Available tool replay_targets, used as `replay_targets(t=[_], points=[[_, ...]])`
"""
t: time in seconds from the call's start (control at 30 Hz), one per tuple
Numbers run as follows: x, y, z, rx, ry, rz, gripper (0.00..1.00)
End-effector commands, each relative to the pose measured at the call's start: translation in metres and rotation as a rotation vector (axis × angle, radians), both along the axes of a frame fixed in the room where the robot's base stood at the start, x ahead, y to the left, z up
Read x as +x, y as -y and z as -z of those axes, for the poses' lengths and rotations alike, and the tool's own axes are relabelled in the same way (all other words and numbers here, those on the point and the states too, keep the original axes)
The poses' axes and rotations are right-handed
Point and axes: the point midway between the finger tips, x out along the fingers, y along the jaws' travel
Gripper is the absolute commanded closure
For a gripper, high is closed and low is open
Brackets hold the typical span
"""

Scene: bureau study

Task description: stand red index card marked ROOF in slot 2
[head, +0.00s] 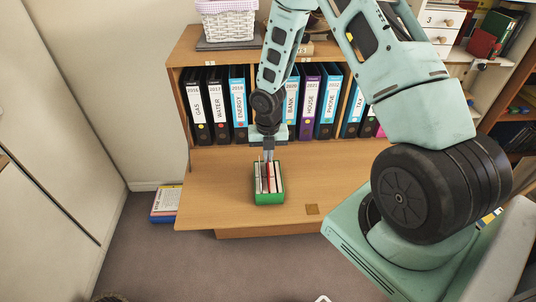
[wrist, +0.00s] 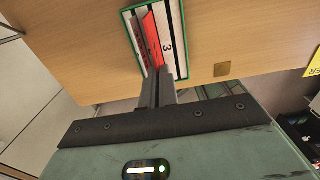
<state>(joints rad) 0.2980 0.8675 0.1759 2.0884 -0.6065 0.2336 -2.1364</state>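The red index card (head: 268,177) stands upright among the pale dividers of a small green box (head: 269,199) on the wooden desk surface. In the wrist view the red card (wrist: 151,38) is between my fingertips, just left of a white divider marked 3 (wrist: 169,40). My gripper (head: 266,157) points down over the back of the box, and its fingers (wrist: 158,88) look closed on the card. The card's lower edge is hidden in the box, so I cannot tell how deep it sits. The word ROOF is not readable.
A row of labelled binders (head: 240,105) stands in the shelf behind the box. A white basket (head: 228,20) is on top. A small square brown patch (head: 312,209) lies right of the box. Books (head: 166,203) lie on the floor at left. The desk left of the box is clear.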

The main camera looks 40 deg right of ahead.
Motion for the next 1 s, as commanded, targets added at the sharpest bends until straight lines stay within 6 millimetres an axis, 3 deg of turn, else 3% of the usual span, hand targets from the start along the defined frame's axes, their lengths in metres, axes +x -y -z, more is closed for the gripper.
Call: replay_targets(t=[1.0], points=[[0.0,0.0,0.0099,0.0,0.0,0.0,1.0]])
